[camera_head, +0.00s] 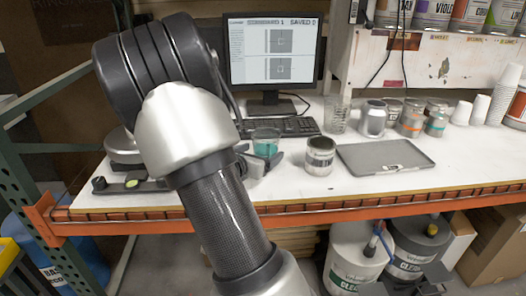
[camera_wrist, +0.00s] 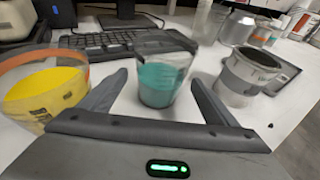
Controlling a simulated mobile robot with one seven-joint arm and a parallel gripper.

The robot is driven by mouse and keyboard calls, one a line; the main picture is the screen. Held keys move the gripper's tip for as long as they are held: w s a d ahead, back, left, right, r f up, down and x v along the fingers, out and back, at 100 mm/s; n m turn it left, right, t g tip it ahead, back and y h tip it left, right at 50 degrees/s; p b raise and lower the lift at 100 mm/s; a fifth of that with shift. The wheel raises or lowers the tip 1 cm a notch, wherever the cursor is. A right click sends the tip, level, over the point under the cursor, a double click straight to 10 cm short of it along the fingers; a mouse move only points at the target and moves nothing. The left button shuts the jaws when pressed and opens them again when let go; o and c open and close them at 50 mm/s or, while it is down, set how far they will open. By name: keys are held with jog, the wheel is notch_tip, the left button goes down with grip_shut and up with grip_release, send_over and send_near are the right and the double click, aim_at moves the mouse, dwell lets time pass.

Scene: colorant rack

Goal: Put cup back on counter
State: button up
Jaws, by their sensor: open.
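A clear cup with teal liquid (camera_head: 266,143) appears to stand upright on the white counter (camera_head: 290,185), in front of the keyboard. In the wrist view the same cup (camera_wrist: 160,82) sits between the two fingers of my gripper (camera_wrist: 157,80). The fingers are spread, one on each side of the cup, with visible gaps, so it is not gripped. In the head view my arm hides most of the gripper; part of a finger shows just below the cup.
A container with yellow contents (camera_wrist: 45,92) is close on the left. An open metal can (camera_head: 320,156) and a grey tray (camera_head: 385,158) are to the right. The keyboard (camera_head: 280,127) and monitor (camera_head: 272,55) are behind. Several cans and cups line the back right.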

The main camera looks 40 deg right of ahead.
jog(key=p+v, duration=0.1)
jog(key=v, duration=0.8)
jog(key=shift+s+a+r, duration=0.1)
jog(key=shift+s+a, duration=0.05)
jog(key=shift+a, duration=0.15)
jog(key=shift+s+a+r, duration=0.1)
jog(key=shift+s+r, duration=0.05)
jog(key=shift+s, duration=0.05)
jog(key=s+a+r+m+g+y, duration=0.2)
jog(key=s+m, duration=0.5)
jog(key=s+a+r+m+g+y, duration=0.2)
jog(key=s+m+g+y, duration=0.1)
jog(key=s+m, duration=0.5)
jog(key=s+a+r+m+t+y, duration=0.1)
jog(key=a+m+y, duration=0.3)
jog(key=a, duration=0.4)
jog(key=s+a+r+m+t+y, duration=0.2)
jog(key=s+a+r+m+y, duration=0.1)
jog(key=a, duration=0.6)
jog(key=shift+s+a+r+m+t+y, duration=0.25)
jog(key=shift+s+r+m+y, duration=0.2)
jog(key=shift+r+m, duration=0.35)
